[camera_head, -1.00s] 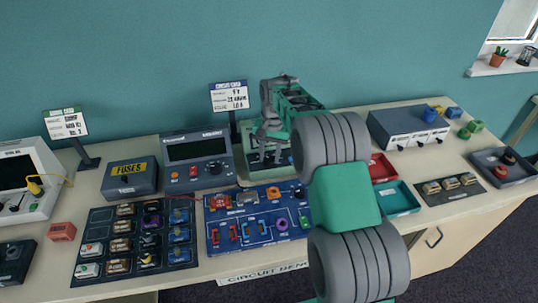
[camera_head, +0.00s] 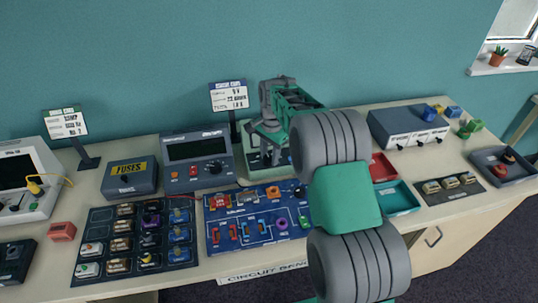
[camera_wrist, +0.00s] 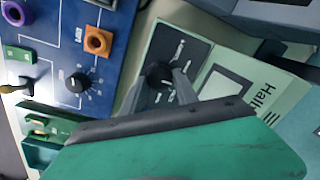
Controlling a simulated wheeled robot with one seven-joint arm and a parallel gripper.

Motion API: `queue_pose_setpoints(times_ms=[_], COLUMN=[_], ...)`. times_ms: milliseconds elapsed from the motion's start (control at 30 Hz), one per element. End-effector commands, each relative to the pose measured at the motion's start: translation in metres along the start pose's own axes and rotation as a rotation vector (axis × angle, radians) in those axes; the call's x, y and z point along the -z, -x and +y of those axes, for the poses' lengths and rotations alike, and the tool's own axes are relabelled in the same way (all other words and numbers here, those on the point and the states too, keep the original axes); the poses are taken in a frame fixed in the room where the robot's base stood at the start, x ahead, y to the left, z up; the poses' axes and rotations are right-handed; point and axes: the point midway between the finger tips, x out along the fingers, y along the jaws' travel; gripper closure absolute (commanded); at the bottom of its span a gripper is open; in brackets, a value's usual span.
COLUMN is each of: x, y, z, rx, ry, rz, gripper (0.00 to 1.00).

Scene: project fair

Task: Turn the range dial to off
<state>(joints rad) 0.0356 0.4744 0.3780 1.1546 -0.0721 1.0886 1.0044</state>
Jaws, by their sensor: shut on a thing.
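The range dial (camera_wrist: 158,73) is a round black knob on the dark panel of a pale green meter (camera_wrist: 222,70), seen in the wrist view. My gripper (camera_wrist: 160,84) has one finger on each side of the dial and is shut on it. The printed marks around the dial are too small and partly covered, so I cannot tell its setting. In the head view the pale green meter (camera_head: 253,163) stands behind the blue circuit board, mostly hidden by my arm.
The blue circuit board (camera_head: 245,238) with coloured parts lies just in front of the meter. A grey multimeter (camera_head: 216,182) stands close on its left, with a sign (camera_head: 228,96) behind. Red (camera_head: 381,167) and teal trays (camera_head: 399,198) lie to the right of my arm.

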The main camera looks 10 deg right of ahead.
Motion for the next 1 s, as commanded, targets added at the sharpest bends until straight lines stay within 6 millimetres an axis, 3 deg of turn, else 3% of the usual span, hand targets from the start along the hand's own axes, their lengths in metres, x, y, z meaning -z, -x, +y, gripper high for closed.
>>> queue_pose_setpoints(times_ms=[367, 400, 667, 1000], x=[0.0009, 0.0009, 0.0002, 0.0004], y=[0.0018, 0.0018, 0.0009, 0.0096], z=[-0.0010, -0.0010, -0.0007, -0.0010], rx=[0.004, 0.004, 0.002, 0.003], ry=[-0.008, -0.008, -0.006, -0.006], rz=[0.003, 0.003, 0.002, 0.003], gripper=[1.00, 0.64, 0.43, 0.43])
